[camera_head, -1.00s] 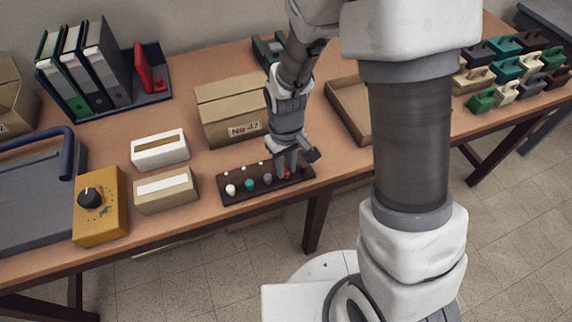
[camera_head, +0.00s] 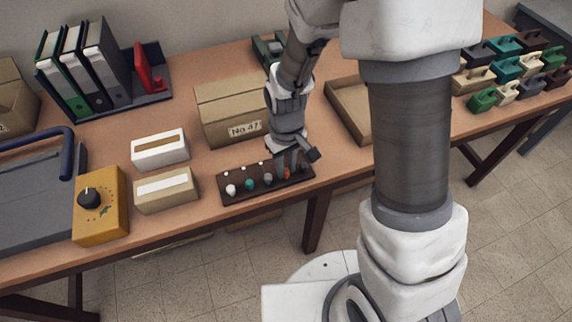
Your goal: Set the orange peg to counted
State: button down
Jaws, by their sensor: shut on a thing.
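A dark peg board (camera_head: 238,194) lies near the front edge of the table, with a row of coloured pegs along its front and small white marks behind them. A white peg (camera_head: 231,190) is at the left, then a teal peg (camera_head: 249,184) and a grey peg (camera_head: 268,179). The orange peg (camera_head: 287,174) shows only as a small bit of orange at my fingertips. My gripper (camera_head: 286,168) is low over the right part of the board, pointing down and shut on the orange peg. The fingers hide most of it and part of the board's right end.
A closed carton (camera_head: 222,120) stands behind the board, and an open cardboard tray (camera_head: 345,108) lies to the right. Two small boxes (camera_head: 160,148) (camera_head: 166,190) and a yellow dial box (camera_head: 101,207) stand to the left. Bare table lies right of the board.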

jog(key=shift+w, duration=0.1)
jog(key=shift+w+a, duration=0.2)
jog(key=shift+w, duration=0.5)
jog(key=shift+w+a, duration=0.2)
jog(key=shift+w, duration=0.45)
jog(key=shift+w+a, duration=0.2)
jog(key=shift+w, duration=0.5)
jog(key=c, duration=1)
grip_release()
jog(key=shift+r, duration=0.1)
notch_tip(320, 180, up, 17)
jog(key=p, duration=0.2)
jog(key=shift+r+p, duration=0.15)
jog(key=shift+p, duration=0.15)
